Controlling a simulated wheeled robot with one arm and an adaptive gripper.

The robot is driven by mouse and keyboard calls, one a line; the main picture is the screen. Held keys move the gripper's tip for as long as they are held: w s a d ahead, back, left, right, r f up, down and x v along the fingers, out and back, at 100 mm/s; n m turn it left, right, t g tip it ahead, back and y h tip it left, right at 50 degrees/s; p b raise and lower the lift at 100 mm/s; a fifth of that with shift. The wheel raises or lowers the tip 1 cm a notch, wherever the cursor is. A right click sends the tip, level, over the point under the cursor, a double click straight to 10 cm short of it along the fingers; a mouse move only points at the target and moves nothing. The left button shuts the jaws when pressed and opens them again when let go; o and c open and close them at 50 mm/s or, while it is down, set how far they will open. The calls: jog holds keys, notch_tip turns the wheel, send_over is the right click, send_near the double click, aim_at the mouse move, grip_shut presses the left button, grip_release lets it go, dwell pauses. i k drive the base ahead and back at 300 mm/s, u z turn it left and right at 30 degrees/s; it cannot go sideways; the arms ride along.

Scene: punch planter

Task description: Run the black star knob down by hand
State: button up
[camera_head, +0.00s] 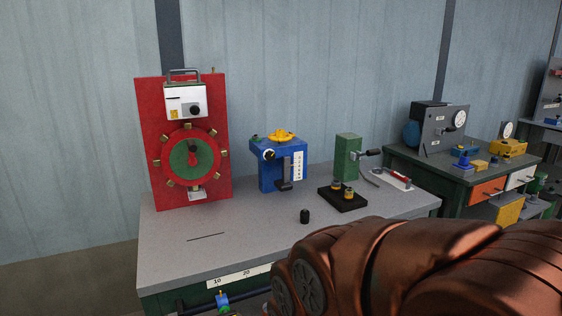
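I cannot tell for sure which part is the black star knob. A small round black knob (195,110) is on the front of a white box (173,104) at the top of the red panel. A small upright black piece (304,216) stands alone on the grey bench top (250,229). The blue device (268,178) has a yellow lobed knob (281,135) on top and a small dark-and-white round part (267,155) on its front. My gripper is not in view. My copper-coloured arm fills the lower right and hides the bench's front right part.
The red panel (148,134) with a green dial (178,163) stands at the bench's left. A black base with brass parts (332,203), a green block (347,147) and a red-handled clamp (396,176) stand to the right.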

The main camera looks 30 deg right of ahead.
aim_at(269, 156)
jog(key=z, duration=0.25)
jog(key=i, duration=1.05)
jog(key=u, duration=0.3)
